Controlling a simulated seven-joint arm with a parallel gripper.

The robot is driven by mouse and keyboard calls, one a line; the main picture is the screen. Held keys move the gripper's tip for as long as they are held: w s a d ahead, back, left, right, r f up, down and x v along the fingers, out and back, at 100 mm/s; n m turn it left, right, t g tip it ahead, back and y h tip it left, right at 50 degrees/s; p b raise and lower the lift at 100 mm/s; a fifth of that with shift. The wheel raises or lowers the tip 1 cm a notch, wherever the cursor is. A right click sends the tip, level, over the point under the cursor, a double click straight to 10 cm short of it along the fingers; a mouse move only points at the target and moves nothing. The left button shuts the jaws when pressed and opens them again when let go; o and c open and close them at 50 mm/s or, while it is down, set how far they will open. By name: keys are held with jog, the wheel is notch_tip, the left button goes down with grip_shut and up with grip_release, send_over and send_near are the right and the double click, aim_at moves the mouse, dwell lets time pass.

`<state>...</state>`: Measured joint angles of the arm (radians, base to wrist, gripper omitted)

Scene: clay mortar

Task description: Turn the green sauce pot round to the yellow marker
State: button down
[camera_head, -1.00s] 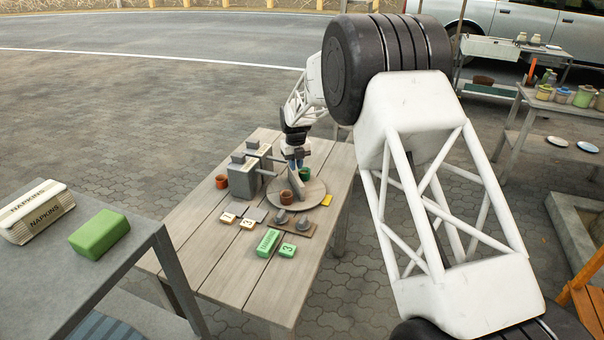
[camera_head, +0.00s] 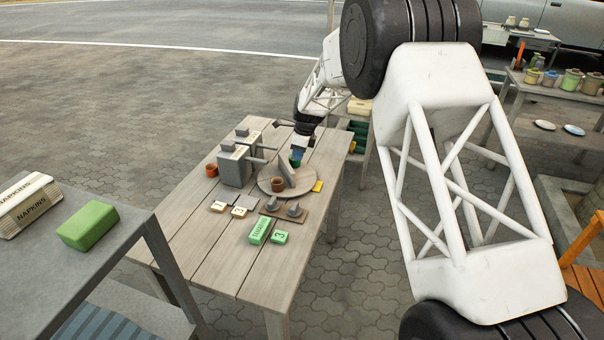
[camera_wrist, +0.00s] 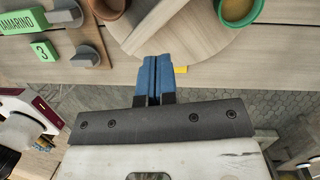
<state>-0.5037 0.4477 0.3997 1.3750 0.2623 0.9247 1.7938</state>
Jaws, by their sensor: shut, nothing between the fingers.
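The green sauce pot (camera_head: 296,162) stands at the back of the round wooden turntable (camera_head: 265,186), partly hidden by my gripper in the head view. It shows whole-rimmed except at the top in the wrist view (camera_wrist: 240,10), with yellowish sauce inside. A brown pot (camera_head: 278,184) stands on the turntable across an upright divider (camera_head: 288,172). The yellow marker (camera_head: 318,186) lies on the table by the turntable's right edge; a bit of it shows beside my fingers in the wrist view (camera_wrist: 181,70). My gripper (camera_wrist: 155,60) has blue fingers, shut and empty, near the turntable's rim, apart from the green pot.
Two grey boxes with handles (camera_head: 235,170) and another brown pot (camera_head: 211,170) stand left of the turntable. A board with grey knobs (camera_head: 284,208), a green TAMARIND block (camera_head: 260,230) and number tiles lie in front. The table's near part is clear.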

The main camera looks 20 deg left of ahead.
jog(key=d+r+n+y, duration=0.1)
jog(key=d+n, duration=0.4)
jog(key=n, duration=0.8)
jog(key=d+r+n+y, duration=0.1)
jog(key=d+n+y, duration=0.3)
jog(key=n, duration=0.9)
jog(key=shift+s+d+r+t, duration=0.2)
jog(key=shift+d+t, duration=0.2)
jog(key=shift+d, duration=0.85)
send_near(302, 186)
jog(key=shift+w+a+f, duration=0.25)
jog(key=shift+w+a, duration=0.3)
jog(key=shift+a, duration=0.05)
jog(key=shift+w+a+f, duration=0.3)
jog(key=shift+w+a, duration=0.25)
jog(key=shift+a, duration=0.1)
jog(key=shift+s+a+f, duration=0.1)
jog(key=shift+s+a, duration=0.3)
jog(key=shift+a, duration=0.15)
jog(key=shift+s+a+f, duration=0.15)
jog(key=shift+s+a, duration=0.25)
jog(key=shift+a, duration=0.2)
jog(key=shift+s+a, duration=0.5)
jog(key=shift+a, duration=0.05)
